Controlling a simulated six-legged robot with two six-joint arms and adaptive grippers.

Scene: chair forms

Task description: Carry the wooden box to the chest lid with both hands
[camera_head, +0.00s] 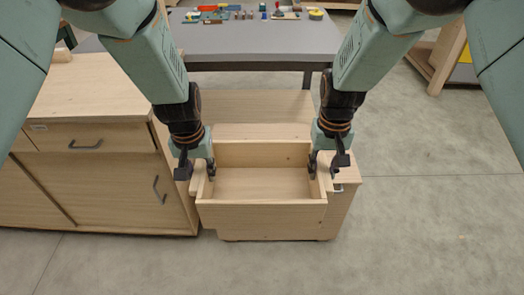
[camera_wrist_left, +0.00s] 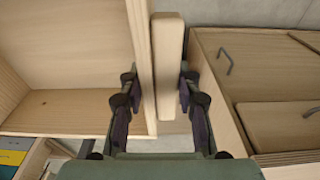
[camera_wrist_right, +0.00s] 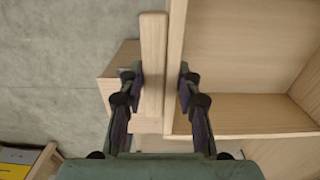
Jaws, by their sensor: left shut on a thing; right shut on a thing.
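The wooden box (camera_head: 262,214) is pale, open-topped and empty, and looks level. My left gripper (camera_head: 203,172) is shut on its left side, with a side bar and wall between the fingers in the left wrist view (camera_wrist_left: 158,88). My right gripper (camera_head: 323,170) is shut on its right side, likewise in the right wrist view (camera_wrist_right: 158,85). Below the box is a pale wooden chest (camera_head: 344,200) with a plain back board (camera_head: 255,104). The box covers most of the chest's top, so the lid is largely hidden. I cannot tell whether box and chest touch.
A wooden cabinet (camera_head: 90,95) with dark handles stands close on the left. A grey table (camera_head: 255,42) with several small coloured items is behind. A wooden frame (camera_head: 440,60) stands at the far right. The floor (camera_head: 430,220) at right and in front is clear.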

